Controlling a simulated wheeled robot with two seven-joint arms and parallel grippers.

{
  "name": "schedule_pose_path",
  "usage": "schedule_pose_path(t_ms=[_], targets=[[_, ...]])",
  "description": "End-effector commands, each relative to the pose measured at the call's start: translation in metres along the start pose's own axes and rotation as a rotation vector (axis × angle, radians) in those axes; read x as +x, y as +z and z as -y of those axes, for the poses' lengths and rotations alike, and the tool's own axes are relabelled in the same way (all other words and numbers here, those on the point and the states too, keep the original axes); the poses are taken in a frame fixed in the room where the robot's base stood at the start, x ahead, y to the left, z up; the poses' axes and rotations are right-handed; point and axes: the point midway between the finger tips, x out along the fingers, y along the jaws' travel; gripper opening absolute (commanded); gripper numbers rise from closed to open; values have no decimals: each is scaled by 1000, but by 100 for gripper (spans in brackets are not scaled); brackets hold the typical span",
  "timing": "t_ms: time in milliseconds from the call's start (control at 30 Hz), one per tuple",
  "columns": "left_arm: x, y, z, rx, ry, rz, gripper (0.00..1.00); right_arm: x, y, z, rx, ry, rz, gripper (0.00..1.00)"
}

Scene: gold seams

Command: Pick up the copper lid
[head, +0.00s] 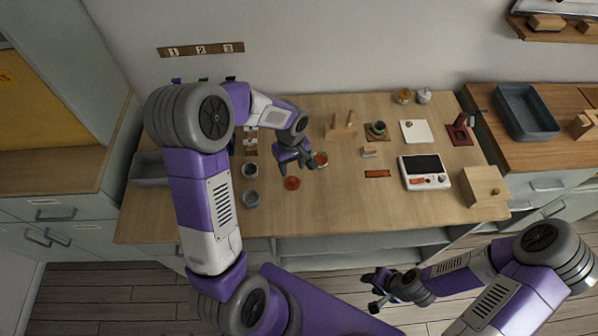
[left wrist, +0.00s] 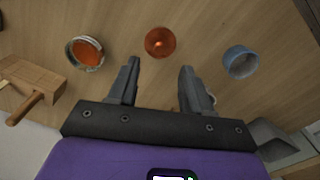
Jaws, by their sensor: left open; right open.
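The copper lid (head: 291,183) is a small round orange-brown disc with a knob, lying flat on the wooden table. In the left wrist view the lid (left wrist: 160,42) lies just beyond and between my fingertips. My left gripper (head: 297,164) is open and empty above the table, a little behind the lid in the head view. Its two fingers (left wrist: 159,68) stand apart in the left wrist view, not touching the lid. My right gripper (head: 371,290) is open and empty, low in front of the table, far from the lid.
A jar with orange contents (head: 320,159) stands close beside my left gripper. A blue-grey cup (head: 251,199) stands left of the lid. A wooden stand (head: 342,131), an orange bar (head: 377,174) and a white device (head: 425,180) are further right. The table front near the lid is clear.

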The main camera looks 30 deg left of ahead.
Motion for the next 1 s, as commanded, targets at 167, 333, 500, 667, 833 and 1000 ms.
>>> schedule_pose_path(t_ms=[167,333,500,667,833,1000], targets=[[23,0,0,-1,-2,4,49,5,0,-2,1,0,1,43],[49,-3,-4,0,-2,5,49,9,0,-4,1,0,1,43],[66,-3,-4,1,0,3,49,12,0,-5,1,0,1,43],[68,-3,-5,0,1,2,49,12,0,-5,0,0,1,43],[68,-3,-5,0,1,2,40,12,0,-5,1,0,0,43],[68,-3,-5,1,1,2,14,12,0,-5,0,0,0,43]])
